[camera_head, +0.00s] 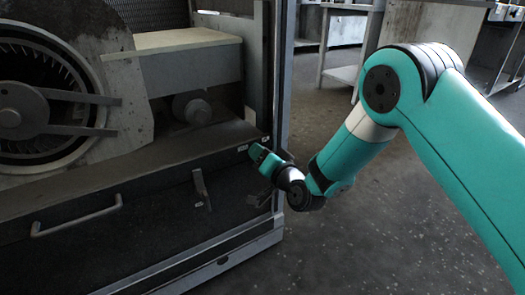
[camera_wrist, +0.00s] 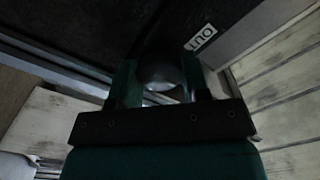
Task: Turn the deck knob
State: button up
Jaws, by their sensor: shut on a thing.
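The deck knob (camera_wrist: 162,74) shows in the wrist view as a pale rounded shape between the two fingers of my gripper (camera_wrist: 160,85). My gripper is shut on it, with one finger on each side. In the head view my gripper (camera_head: 260,160) is at the right end of the dark deck (camera_head: 130,170), beside the housing's corner post. The knob is hidden there behind my gripper and wrist. The wrist view is dark, so the knob's turn angle cannot be told.
A label reading OUT (camera_wrist: 200,37) lies close by the knob. A lever (camera_head: 201,188) and a bar handle (camera_head: 76,218) are on the front panel, left of my gripper. The upright post (camera_head: 283,80) stands close behind my gripper. Open floor (camera_head: 400,220) lies to the right.

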jog(key=shift+m, duration=0.4)
jog(key=o, duration=0.9)
jog(key=shift+o, duration=0.2)
jog(key=b+v, duration=1.7)
jog(key=shift+d, duration=0.2)
jog(key=shift+s, duration=0.1)
